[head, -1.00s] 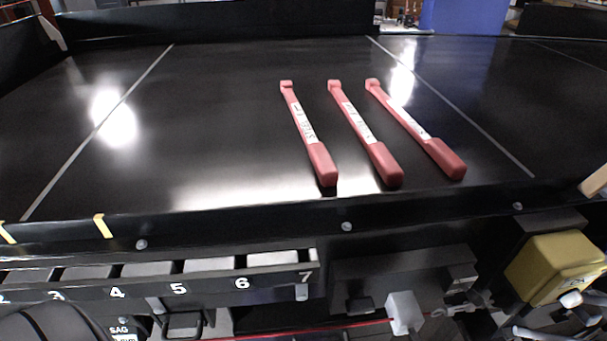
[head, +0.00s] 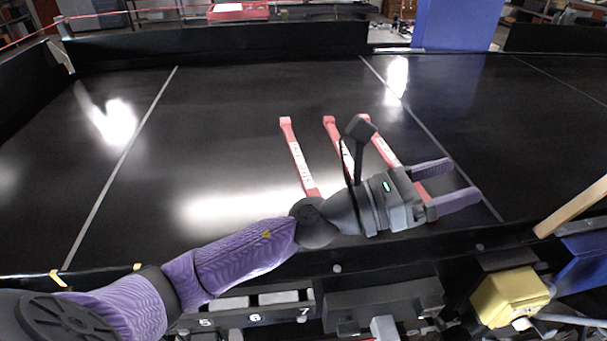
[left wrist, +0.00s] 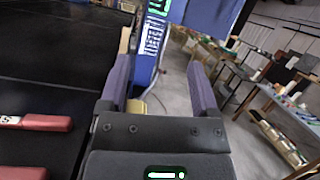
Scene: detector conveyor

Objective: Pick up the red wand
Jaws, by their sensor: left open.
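Three red wands with white labels lie side by side on the black conveyor: a left wand (head: 299,160), a middle wand (head: 330,128) and a right wand (head: 382,146). My left arm hides the lower parts of the middle and right wands. My left gripper (head: 458,182) is open and empty above the conveyor's near edge, its fingers pointing right, past the wands. In the left wrist view the open fingers (left wrist: 160,85) have nothing between them. Two red wand ends (left wrist: 40,123) lie to their left there. My right gripper is out of view.
The black conveyor (head: 230,130) has raised dark walls at the back and left. A yellow box (head: 510,295) is mounted below the near edge at right. A wooden bar (head: 572,208) juts in at the right. The conveyor's left half is clear.

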